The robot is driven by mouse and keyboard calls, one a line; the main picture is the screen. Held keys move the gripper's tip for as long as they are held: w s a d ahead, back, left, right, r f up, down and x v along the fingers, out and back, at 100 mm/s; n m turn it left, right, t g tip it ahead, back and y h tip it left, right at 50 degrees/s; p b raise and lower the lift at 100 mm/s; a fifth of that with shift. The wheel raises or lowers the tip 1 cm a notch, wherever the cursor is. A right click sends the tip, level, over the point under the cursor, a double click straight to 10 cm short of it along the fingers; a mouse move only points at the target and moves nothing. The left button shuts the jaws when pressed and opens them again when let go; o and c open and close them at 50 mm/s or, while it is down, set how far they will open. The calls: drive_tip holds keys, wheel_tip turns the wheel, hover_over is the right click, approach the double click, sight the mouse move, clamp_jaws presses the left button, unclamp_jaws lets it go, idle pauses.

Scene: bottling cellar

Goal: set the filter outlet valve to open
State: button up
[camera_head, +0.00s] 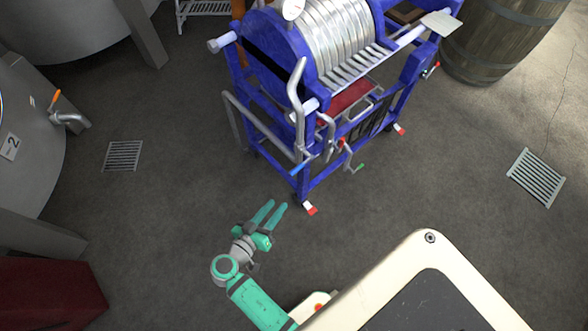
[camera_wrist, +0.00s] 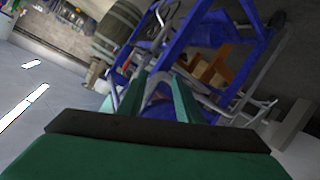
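The plate filter (camera_head: 338,35) has a blue frame and a stack of silver plates, and stands at the upper middle of the head view. Its pipework on the near side carries a blue handle (camera_head: 300,166), a red handle (camera_head: 342,142) and a green-tipped handle (camera_head: 360,167). I cannot tell which is the outlet valve or how it is set. My gripper (camera_head: 276,206) is in front of the filter's near left corner, apart from it. Its two green fingers are spread and empty. The wrist view shows the blue frame (camera_wrist: 220,35) and grey pipes beyond the fingers (camera_wrist: 158,95).
A wooden barrel (camera_head: 500,40) stands at the upper right. A steel tank (camera_head: 25,140) with an orange-handled tap (camera_head: 57,97) is at the left, above a dark red box (camera_head: 45,292). Floor grates (camera_head: 123,156) lie flat. The floor around my gripper is clear.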

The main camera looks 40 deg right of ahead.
sight(295, 170)
wheel_tip(295, 170, up, 9)
drive_tip(key=w+m+g+h, duration=0.3)
drive_tip(key=m+g+h, duration=0.1)
drive_tip(key=m+h, duration=0.15)
drive_tip(key=shift+m+y, duration=0.45)
drive_tip(key=d, duration=1.1)
drive_tip(key=shift+w+r, duration=0.1)
drive_tip(key=shift+w, duration=0.25)
drive_tip(key=shift+s+d, duration=0.1)
clamp_jaws()
